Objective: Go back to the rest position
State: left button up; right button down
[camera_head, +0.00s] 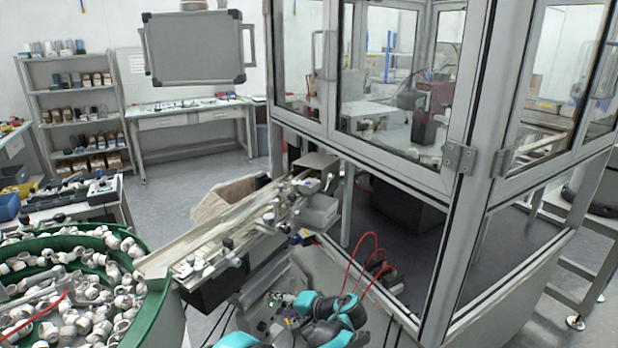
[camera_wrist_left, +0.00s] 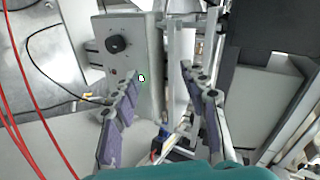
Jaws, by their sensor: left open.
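My left gripper (camera_wrist_left: 160,72) shows in the left wrist view with its two purple-padded fingers spread apart. Nothing is between the fingers. Beyond them is a grey box with a black knob (camera_wrist_left: 116,43), and I cannot tell whether they touch it. In the head view, teal and black parts of my own arm (camera_head: 325,308) show at the bottom middle, in front of the machine; the fingers are hard to make out there. My right gripper is not in view.
Red cables (camera_wrist_left: 28,130) hang close by. Open floor (camera_head: 185,195) lies behind the feeder.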

pick_arm(q)
jog(key=s+a+r+n+g+h, duration=0.1)
jog(key=s+a+r+h, duration=0.15)
jog(key=s+a, duration=0.3)
jog(key=s+a+r+h, duration=0.2)
jog(key=s+a+r, duration=0.2)
jog(key=s, duration=0.3)
jog(key=s+f+n+t+h, duration=0.1)
jog(key=s+n+h, duration=0.2)
jog(key=s, duration=1.4)
jog(key=h, duration=0.3)
jog(key=shift+s+d+f+n, duration=0.15)
jog(key=shift+s+n, duration=0.15)
jog(key=shift+s, duration=0.05)
